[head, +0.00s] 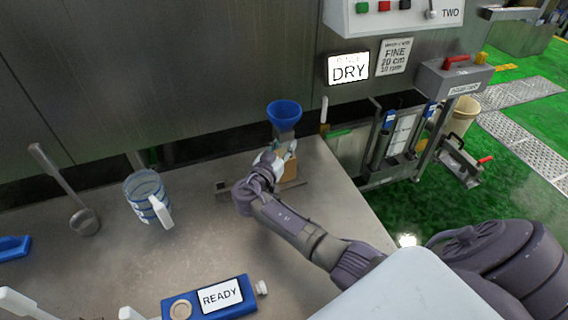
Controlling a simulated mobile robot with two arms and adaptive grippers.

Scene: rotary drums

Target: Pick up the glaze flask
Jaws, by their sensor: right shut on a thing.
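My right gripper (277,152) is at the far right part of the steel bench, with its arm coming in from the lower right. It is shut on a vessel with a wide blue funnel-shaped top (285,113) and a grey neck, which I take to be the glaze flask. The blue top stands upright above the fingers. The fingers hide much of its lower part. A tan block (290,167) shows just behind and below the fingers; I cannot tell whether it belongs to the flask. My left gripper is not in view.
A blue box with a READY screen (220,295) sits at the front. A steel wall with a DRY sign (348,69) rises behind. The bench ends at the right.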

